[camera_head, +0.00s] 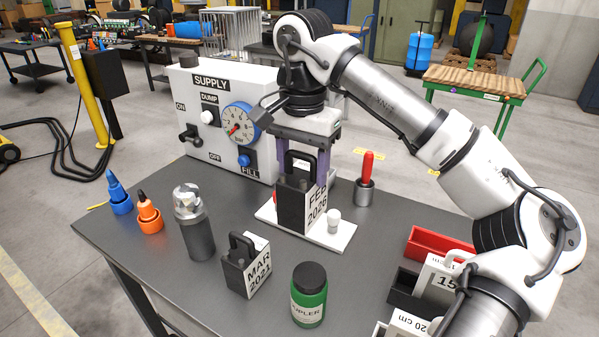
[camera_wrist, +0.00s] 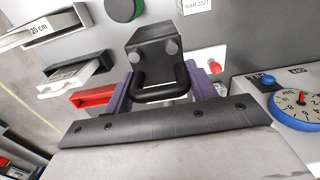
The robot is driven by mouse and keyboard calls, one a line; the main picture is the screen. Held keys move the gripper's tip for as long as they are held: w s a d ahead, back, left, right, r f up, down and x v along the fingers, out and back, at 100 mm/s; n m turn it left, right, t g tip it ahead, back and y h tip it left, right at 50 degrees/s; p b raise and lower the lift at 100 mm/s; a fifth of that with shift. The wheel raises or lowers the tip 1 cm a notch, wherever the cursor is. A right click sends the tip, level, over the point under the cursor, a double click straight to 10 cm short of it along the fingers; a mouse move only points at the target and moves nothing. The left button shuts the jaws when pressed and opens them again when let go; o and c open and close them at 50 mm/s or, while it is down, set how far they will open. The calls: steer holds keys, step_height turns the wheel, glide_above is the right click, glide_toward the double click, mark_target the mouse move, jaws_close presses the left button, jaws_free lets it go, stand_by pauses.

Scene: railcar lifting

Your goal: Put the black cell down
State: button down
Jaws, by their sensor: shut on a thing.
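A black cell (camera_head: 291,207) with a white label reading FEB 2026 hangs upright under my gripper (camera_head: 303,172). The purple fingers are shut on its black handle; the wrist view shows the handle (camera_wrist: 162,92) between them and the cell's dark body (camera_wrist: 152,45) beyond. The cell is over or on a white plate (camera_head: 341,240) on the grey table. I cannot tell whether its underside touches the plate. A second black cell (camera_head: 234,273), labelled MAR 2021, stands on the table at the front left, apart from my gripper.
The white SUPPLY box (camera_head: 216,165) with a blue-rimmed gauge (camera_head: 240,124) stands behind. A grey cylinder (camera_head: 195,235) and green jar (camera_head: 309,295) stand in front. Trays line the right side.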

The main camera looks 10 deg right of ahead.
mark_target(302, 231)
steer(key=shift+f+p, duration=1.75)
steer(key=shift+f, duration=6.8)
steer(key=shift+c, duration=2.4)
jaws_free()
steer(key=shift+r, duration=0.15)
